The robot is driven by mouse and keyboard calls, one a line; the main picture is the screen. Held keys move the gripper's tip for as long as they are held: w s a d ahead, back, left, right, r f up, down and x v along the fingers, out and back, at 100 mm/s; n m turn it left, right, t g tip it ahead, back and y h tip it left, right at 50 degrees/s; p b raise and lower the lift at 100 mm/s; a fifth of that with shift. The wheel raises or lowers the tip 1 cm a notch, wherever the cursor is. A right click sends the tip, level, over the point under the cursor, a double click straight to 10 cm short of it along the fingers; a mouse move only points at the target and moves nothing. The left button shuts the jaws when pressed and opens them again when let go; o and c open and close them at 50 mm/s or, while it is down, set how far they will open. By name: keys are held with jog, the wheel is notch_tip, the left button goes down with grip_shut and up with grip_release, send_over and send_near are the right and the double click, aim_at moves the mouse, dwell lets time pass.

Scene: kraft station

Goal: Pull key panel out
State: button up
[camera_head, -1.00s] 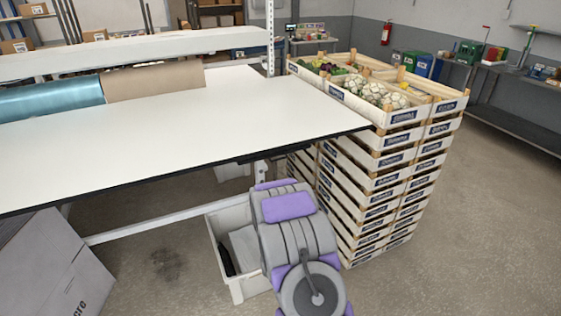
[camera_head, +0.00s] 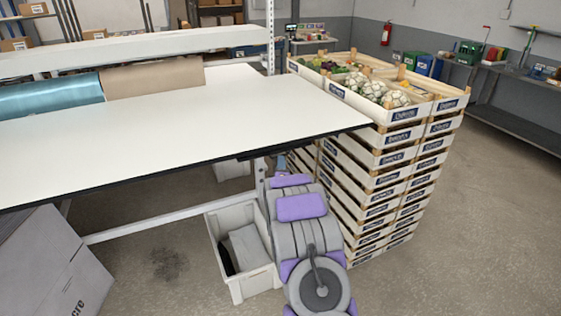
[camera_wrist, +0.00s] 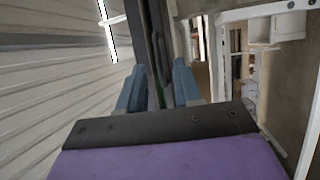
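My gripper (camera_wrist: 157,80) shows in the wrist view as two blue-grey fingers with a clear gap between them. A long dark narrow part (camera_wrist: 152,50) runs up the picture between and beyond the fingers; it may be the key panel or the underside of the table edge, and I cannot tell which. I cannot tell whether the fingers touch it. In the head view my grey and purple arm rises to just below the front edge of the white table (camera_head: 190,120), near its right corner. The key panel is not clearly visible there.
Stacked wooden crates (camera_head: 385,185) with vegetables stand close right of my arm. A grey bin (camera_head: 228,258) sits on the floor to its left, near a white table crossbar (camera_head: 150,221). Floor at right is clear.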

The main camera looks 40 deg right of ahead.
jog(key=shift+x, duration=1.95)
grip_shut()
jog(key=shift+f+b, duration=0.25)
jog(key=shift+b, duration=0.05)
